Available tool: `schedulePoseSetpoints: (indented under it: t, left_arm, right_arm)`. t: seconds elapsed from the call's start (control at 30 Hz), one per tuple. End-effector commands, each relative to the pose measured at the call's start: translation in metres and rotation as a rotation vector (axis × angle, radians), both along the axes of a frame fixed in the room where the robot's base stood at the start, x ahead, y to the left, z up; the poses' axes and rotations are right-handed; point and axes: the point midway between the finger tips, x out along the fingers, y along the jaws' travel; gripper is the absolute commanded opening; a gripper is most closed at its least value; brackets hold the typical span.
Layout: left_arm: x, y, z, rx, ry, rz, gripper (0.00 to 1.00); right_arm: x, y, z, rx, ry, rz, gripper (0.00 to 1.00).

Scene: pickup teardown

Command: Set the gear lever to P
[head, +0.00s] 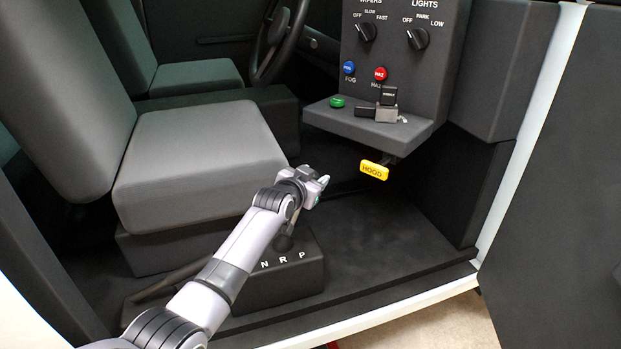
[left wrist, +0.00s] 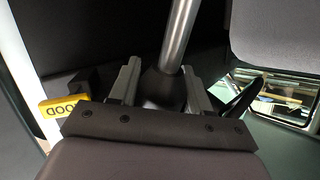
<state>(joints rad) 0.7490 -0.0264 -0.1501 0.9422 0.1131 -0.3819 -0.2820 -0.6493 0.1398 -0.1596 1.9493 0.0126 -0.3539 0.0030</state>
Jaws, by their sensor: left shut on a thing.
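The gear lever box (head: 290,290) is a dark block on the cab floor with white letters N, R and P on top. The lever's metal rod (left wrist: 182,40) runs to a dark knob (left wrist: 160,88) between the fingers in the left wrist view. My left gripper (head: 318,188) is above the box, and in the left wrist view (left wrist: 163,68) it is shut on the knob. My arm hides part of the lever and box in the head view, so I cannot tell which letter the lever stands at. My right gripper is out of view.
A yellow HOOD handle (head: 374,170) hangs under the dashboard ledge (head: 350,122), right of my gripper. A grey seat (head: 195,150) is to the left. The open door (head: 560,200) stands at the right. The floor (head: 390,255) right of the box is clear.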

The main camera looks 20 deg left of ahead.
Motion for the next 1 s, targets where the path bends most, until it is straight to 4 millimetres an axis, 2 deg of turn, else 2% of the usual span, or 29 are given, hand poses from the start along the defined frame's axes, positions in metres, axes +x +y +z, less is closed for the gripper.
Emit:
schedulePoseSetpoints:
  t: [0.03, 0.13, 0.17, 0.2, 0.23, 0.67, 1.0]
  left_arm:
    - [0.0, -0.006, 0.002, -0.003, -0.003, -0.007, 0.0]
    - [0.0, -0.006, 0.002, -0.003, -0.003, -0.009, 0.0]
    - [0.0, -0.006, 0.002, -0.003, -0.003, -0.009, 0.54]
    - [0.0, -0.006, 0.002, -0.002, -0.005, -0.009, 0.67]
    - [0.0, -0.006, 0.002, -0.002, -0.004, -0.009, 0.69]
    - [-0.004, -0.002, 0.003, 0.0, -0.004, -0.005, 0.69]
    - [-0.034, 0.001, 0.011, 0.001, -0.003, -0.006, 0.69]
  right_arm:
    - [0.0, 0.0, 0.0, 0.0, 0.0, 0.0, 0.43]
    - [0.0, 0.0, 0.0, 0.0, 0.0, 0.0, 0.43]
    - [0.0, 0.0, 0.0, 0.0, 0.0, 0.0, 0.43]
    - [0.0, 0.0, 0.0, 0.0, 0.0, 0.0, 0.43]
    - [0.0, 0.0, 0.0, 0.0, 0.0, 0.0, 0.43]
    - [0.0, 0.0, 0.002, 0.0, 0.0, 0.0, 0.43]
    - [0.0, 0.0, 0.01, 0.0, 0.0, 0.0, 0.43]
